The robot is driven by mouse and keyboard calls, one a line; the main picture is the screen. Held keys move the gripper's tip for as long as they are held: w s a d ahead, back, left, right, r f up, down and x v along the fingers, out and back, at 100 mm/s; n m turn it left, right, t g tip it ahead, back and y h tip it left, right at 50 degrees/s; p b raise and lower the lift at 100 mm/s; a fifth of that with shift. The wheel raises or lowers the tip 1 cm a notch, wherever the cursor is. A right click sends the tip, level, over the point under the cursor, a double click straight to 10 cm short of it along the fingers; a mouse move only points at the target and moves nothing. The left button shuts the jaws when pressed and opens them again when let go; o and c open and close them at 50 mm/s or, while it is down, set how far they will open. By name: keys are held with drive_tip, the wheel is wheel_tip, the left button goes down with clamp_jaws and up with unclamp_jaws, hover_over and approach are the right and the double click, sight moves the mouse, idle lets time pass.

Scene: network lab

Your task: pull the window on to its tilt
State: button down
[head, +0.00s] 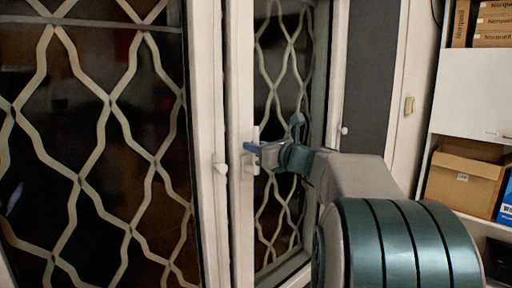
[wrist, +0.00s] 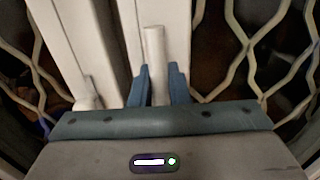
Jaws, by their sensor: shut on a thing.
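The window's white sash (head: 238,80) stands in the middle of the head view, with dark glass on its right. Its pale handle (head: 256,134) points upward from the sash. My gripper (head: 258,150) is at the handle, its blue fingers around it. In the wrist view, the handle (wrist: 153,50) runs up between the two blue fingers of my gripper (wrist: 160,74), which is shut on it. The handle's lower end is hidden behind the gripper body. I cannot tell whether the sash leans away from its frame.
A second window pane (head: 120,160) with a pale wavy grille is at the left; a white knob (head: 221,168) sits on its post. A shelf at the right holds a cardboard box (head: 462,180) and several smaller boxes. A grey panel (head: 368,80) stands between.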

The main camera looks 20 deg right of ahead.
drive_tip(key=shift+s+d+f, duration=0.1)
drive_tip(key=shift+s, duration=0.05)
drive_tip(key=v, duration=0.7)
drive_tip(key=shift+b, duration=0.45)
drive_tip(key=c, duration=1.1)
unclamp_jaws()
drive_tip(key=shift+s, duration=0.2)
drive_tip(key=shift+o, duration=0.5)
drive_tip(key=v, duration=1)
drive_tip(key=shift+f, duration=0.1)
